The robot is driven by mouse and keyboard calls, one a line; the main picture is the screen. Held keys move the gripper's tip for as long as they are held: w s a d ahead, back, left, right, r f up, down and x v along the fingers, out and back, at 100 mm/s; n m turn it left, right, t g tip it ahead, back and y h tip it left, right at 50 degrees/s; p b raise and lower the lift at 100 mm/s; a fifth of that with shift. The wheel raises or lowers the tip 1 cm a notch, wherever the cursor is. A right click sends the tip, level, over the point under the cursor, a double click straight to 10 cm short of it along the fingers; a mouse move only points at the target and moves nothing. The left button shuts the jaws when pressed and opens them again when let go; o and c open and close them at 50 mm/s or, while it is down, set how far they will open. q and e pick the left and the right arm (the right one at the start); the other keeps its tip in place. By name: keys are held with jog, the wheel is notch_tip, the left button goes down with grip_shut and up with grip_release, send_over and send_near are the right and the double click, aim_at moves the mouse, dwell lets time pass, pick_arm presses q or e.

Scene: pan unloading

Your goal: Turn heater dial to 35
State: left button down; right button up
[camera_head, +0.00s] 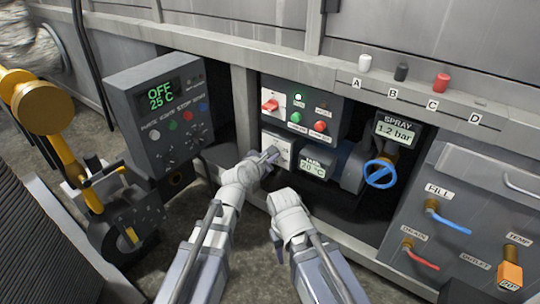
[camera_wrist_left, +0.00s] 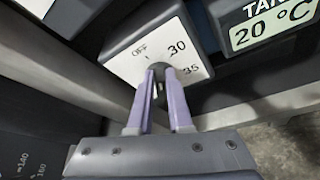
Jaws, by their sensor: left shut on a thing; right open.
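The heater dial (camera_wrist_left: 159,88) sits on a white plate (camera_wrist_left: 186,51) marked OFF, 30 and 35. My left gripper (camera_wrist_left: 160,72) is shut on the dial, with its two purple fingers on either side of the knob. The fingers hide most of the knob, so I cannot tell which mark it points to. In the head view the plate (camera_head: 284,147) shows behind my left gripper (camera_head: 268,157). My right gripper (camera_head: 287,203) is open, lower and to the right, apart from the panel. Its fingertips are hard to make out.
A tank display (camera_head: 312,167) beside the dial reads 20 °C. Above is a box with a red switch (camera_head: 270,105) and buttons. A control box (camera_head: 160,97) at left reads OFF 25 °C. A blue valve wheel (camera_head: 380,172) stands at right, under the spray display (camera_head: 397,130).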

pick_arm(q)
jog(key=shift+w+d+r, duration=0.1)
jog(key=shift+w, duration=0.05)
jog(key=c, duration=0.8)
grip_release()
jog(key=shift+c, duration=0.2)
jog(key=p+v, duration=0.2)
jog(key=v, duration=0.5)
jog(key=shift+s+p, duration=0.3)
jog(key=shift+s, duration=0.1)
pick_arm(e)
jog(key=r, duration=0.1)
jog(key=s+r, duration=0.1)
jog(key=shift+s+a+r, duration=0.1)
jog(key=shift+s+r, duration=0.05)
jog(key=shift+r, duration=0.2)
pick_arm(q)
jog(key=shift+r, duration=0.1)
